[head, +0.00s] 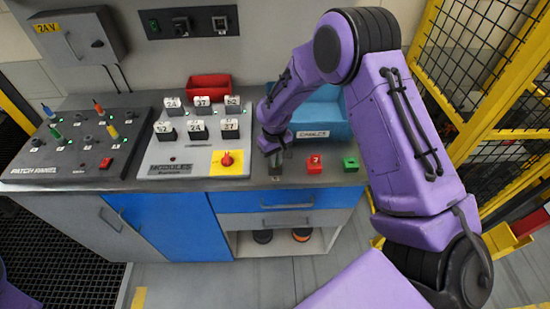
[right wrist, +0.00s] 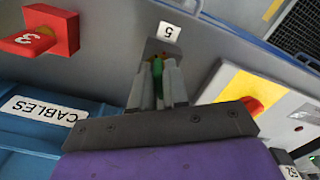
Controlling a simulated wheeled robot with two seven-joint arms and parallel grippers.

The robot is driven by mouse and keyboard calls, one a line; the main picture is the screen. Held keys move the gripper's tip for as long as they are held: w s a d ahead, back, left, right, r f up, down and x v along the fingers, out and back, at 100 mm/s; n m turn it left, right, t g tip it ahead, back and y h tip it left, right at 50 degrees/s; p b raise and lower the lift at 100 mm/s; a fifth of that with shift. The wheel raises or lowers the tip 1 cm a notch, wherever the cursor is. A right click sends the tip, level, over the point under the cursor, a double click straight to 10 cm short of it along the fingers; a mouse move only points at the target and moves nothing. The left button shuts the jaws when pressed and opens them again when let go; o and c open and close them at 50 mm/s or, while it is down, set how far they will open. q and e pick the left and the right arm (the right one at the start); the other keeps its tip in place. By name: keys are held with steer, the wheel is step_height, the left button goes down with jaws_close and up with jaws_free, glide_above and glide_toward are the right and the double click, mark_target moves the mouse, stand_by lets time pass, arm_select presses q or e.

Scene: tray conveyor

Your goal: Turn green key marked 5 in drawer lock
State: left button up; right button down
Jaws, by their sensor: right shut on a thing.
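My right gripper (head: 274,152) points down at the front of the counter, before the blue bin. In the right wrist view its two grey fingers (right wrist: 156,88) are shut on the green key (right wrist: 156,78), of which only a narrow strip shows. The key is at a grey block (right wrist: 160,46) with a white label reading 5 (right wrist: 169,32). That grey block also shows under the gripper in the head view (head: 275,170). I cannot tell how deep the key sits or how it is turned. The blue drawer (head: 240,201) below the counter looks shut. My left gripper is out of view.
Behind is the blue CABLES bin (head: 335,131). To the left is the MODULES panel with a red knob on a yellow plate (head: 240,157).

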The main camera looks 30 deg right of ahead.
steer(key=m, duration=0.2)
steer(key=shift+s+f+m, duration=0.1)
steer(key=shift+m, duration=1.9)
steer(key=c, duration=1.1)
jaws_free()
steer(key=shift+o, duration=0.2)
